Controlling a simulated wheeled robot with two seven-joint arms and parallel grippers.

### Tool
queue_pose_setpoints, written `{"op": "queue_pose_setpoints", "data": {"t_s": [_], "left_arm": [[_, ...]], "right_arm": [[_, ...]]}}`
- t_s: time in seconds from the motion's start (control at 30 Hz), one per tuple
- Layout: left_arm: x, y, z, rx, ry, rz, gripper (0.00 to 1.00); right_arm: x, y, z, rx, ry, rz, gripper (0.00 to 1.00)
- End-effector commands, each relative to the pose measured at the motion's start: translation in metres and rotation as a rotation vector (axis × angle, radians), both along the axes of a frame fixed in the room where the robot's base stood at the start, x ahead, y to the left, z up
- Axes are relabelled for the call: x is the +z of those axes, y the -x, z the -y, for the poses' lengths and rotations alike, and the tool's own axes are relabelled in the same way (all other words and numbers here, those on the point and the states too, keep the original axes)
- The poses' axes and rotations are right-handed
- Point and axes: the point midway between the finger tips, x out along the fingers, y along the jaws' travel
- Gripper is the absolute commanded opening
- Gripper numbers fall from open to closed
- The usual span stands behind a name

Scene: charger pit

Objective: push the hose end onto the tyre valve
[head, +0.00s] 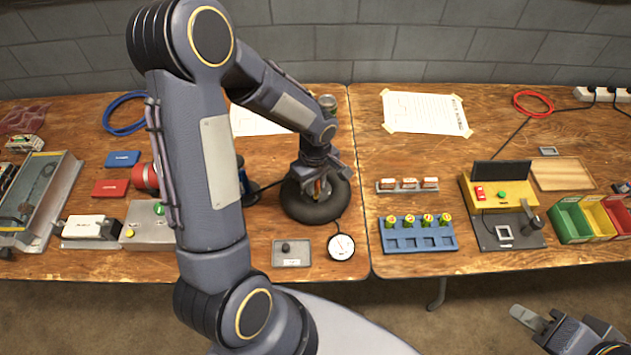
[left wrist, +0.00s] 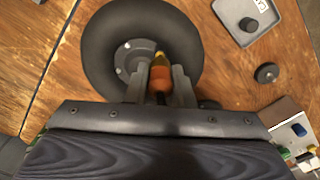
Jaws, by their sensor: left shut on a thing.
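The black tyre (head: 314,210) lies flat on the left table, near its right edge. It also shows in the left wrist view (left wrist: 100,45), with a grey hub (left wrist: 135,60). My left gripper (head: 318,184) is over the tyre, pointing down. In the left wrist view my left gripper (left wrist: 160,82) is shut on the orange hose end (left wrist: 159,76), which has a yellow tip. The hose end is over the hub's edge; the valve is hidden, and I cannot tell whether they touch. My right gripper (head: 562,322) is open and empty at the lower right.
A round white gauge (head: 341,247) and a grey plate with a knob (head: 291,253) lie in front of the tyre. A blue rack (head: 418,240) stands on the right table. Coloured bins (head: 570,222) stand further right. A gap separates the two tables.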

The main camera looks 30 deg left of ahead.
Motion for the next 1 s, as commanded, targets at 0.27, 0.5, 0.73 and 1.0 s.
{"op": "queue_pose_setpoints", "data": {"t_s": [0.27,0.5,0.73,1.0], "left_arm": [[0.000,0.000,0.000,0.000,0.000,0.000,0.00],[-0.003,0.000,0.000,0.000,0.000,0.000,0.00],[-0.008,0.000,0.000,0.000,0.000,0.000,0.00],[-0.014,0.000,0.000,0.000,0.000,0.000,0.00]], "right_arm": [[0.000,0.000,0.000,0.000,0.000,0.000,0.36],[-0.003,0.000,0.000,0.000,0.000,0.000,0.36],[-0.009,0.000,0.000,0.000,0.000,0.000,0.36],[-0.014,0.000,0.000,0.000,0.000,0.000,0.36]]}}
